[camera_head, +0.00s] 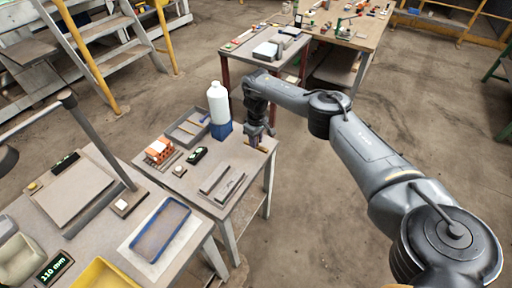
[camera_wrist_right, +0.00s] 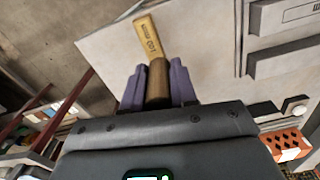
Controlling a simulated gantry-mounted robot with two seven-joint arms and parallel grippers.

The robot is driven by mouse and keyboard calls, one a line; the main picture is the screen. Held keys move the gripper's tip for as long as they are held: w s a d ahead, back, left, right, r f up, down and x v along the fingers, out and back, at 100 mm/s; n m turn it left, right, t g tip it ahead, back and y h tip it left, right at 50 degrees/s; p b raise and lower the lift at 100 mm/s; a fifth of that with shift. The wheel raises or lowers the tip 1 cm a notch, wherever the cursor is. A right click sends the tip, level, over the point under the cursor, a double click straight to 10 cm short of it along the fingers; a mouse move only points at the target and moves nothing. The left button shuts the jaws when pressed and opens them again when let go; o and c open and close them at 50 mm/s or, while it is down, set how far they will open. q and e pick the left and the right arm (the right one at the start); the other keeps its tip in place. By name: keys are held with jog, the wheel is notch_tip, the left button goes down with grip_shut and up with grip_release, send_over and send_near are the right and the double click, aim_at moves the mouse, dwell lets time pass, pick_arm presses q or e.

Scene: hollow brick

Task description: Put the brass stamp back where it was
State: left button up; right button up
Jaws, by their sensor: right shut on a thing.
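My right gripper (camera_head: 260,140) is over the right back corner of the small table (camera_head: 237,163). In the right wrist view its two purple fingers (camera_wrist_right: 158,88) are shut on the brass stamp. In the head view the stamp is mostly hidden by the gripper. The tabletop lies behind it; I cannot tell whether the stamp touches it. My left gripper is not in view.
The small table also carries a blue-and-white bottle (camera_head: 219,108), a grey tray (camera_head: 174,133), an orange hollow brick (camera_head: 159,149) and grey metal bars (camera_head: 214,178). A workbench with a blue-rimmed tray (camera_head: 133,243) stands at the front left. The table's right front is clear.

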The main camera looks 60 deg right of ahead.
notch_tip(320, 180, down, 3)
jog(key=shift+f+b, duration=0.15)
jog(key=shift+b, duration=0.3)
jog(key=shift+f, duration=0.25)
jog(key=o, duration=0.8)
jog(key=shift+f, duration=0.15)
jog(key=shift+o, duration=0.2)
